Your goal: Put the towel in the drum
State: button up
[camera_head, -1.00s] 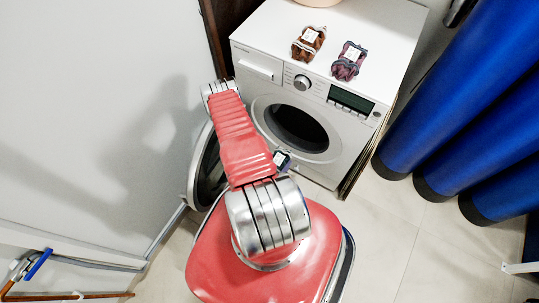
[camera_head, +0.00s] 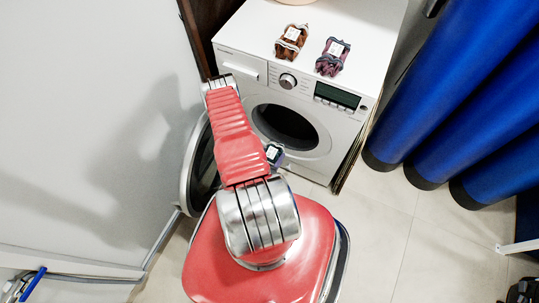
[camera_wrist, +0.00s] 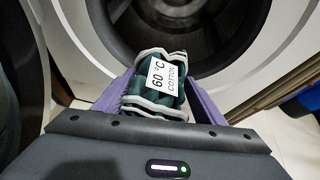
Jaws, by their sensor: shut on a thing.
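The towel (camera_wrist: 157,85) is a dark green bundle with white edging and a "60 °C COTTON" label; a small part of it (camera_head: 273,153) shows beside my arm in the head view. My gripper (camera_wrist: 155,95) is shut on it, with a purple finger on each side. The drum (camera_wrist: 185,28) is the dark round opening of the white washing machine, straight ahead of the towel in the wrist view. My fingertips are hidden in the head view.
The round door (camera_head: 198,165) stands open at the left, close to my arm. Two other bundles, one brown (camera_head: 291,42) and one purple (camera_head: 332,57), lie on the machine's white top. Blue padded columns (camera_head: 455,100) stand at the right.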

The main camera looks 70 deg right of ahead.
jog(key=s+d+f, duration=0.1)
jog(key=d, duration=1.3)
jog(key=s+d+f, duration=0.1)
jog(key=d, duration=1.3)
jog(key=shift+s+d+f, duration=0.3)
jog(key=shift+s+f, duration=0.05)
jog(key=shift+f, duration=0.05)
jog(key=o, duration=1.3)
jog(key=shift+a, duration=0.1)
jog(key=shift+v, duration=6.8)
